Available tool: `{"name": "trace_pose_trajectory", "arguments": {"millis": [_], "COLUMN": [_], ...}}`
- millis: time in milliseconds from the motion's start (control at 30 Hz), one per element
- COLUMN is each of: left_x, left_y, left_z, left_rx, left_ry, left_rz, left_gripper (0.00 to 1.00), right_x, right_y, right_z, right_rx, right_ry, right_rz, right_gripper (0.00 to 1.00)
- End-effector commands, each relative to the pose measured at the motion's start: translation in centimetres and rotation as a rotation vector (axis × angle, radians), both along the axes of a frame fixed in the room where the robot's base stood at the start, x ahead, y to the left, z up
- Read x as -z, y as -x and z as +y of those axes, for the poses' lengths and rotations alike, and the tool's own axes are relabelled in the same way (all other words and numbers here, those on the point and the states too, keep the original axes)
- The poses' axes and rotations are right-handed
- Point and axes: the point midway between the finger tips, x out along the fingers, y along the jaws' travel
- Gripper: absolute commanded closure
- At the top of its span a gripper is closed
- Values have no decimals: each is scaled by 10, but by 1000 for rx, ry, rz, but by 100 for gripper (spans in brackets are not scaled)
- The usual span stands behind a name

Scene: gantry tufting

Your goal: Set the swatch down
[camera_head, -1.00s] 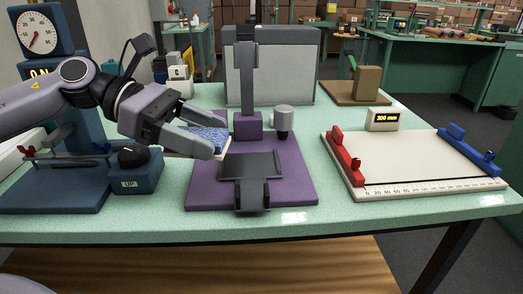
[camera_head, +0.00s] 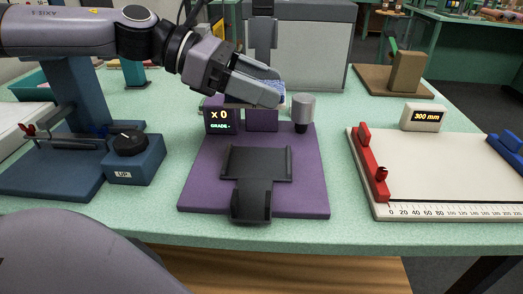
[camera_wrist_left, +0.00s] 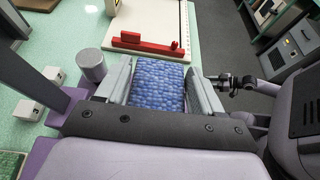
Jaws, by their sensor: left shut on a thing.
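My left gripper (camera_head: 268,96) reaches in from the left and is shut on the blue, pebbly-textured swatch (camera_head: 271,86). In the left wrist view the swatch (camera_wrist_left: 157,85) lies between the two fingers (camera_wrist_left: 158,92). The fingers hide most of it in the head view. The gripper is above the rear part of the purple base (camera_head: 195,180), behind the black plate (camera_head: 256,163), which is bare.
A grey cylinder (camera_head: 303,112) stands close right of the gripper. A display (camera_head: 220,120) reads "x 0 GRADE -". The blue dial box (camera_head: 134,158) is left, and the white ruled board (camera_head: 430,165) with red stop (camera_head: 372,165) is right.

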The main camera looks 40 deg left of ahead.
Motion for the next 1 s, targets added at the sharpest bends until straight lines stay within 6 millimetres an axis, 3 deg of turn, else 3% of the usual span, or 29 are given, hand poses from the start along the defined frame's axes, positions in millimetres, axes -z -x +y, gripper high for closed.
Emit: {"name": "trace_pose_trajectory", "arguments": {"millis": [100,300,467,700,1000], "left_x": [36,74,86,117,121], "left_y": [1,0,0,0,0], "left_z": [0,0,0,0,0], "left_rx": [0,0,1,0,0], "left_ry": [4,2,2,2,0], "left_rz": [7,3,1,3,-1], "left_gripper": [62,62,62,62,62], "right_x": [6,10,11,16,16], "right_y": [1,1,0,-3,-3], "right_z": [0,0,0,0,1], "right_rx": [0,1,0,2,3], "right_ry": [0,0,0,-1,-3], "right_rz": [3,2,0,-6,-6], "right_gripper": [57,57,57,57,57]}}
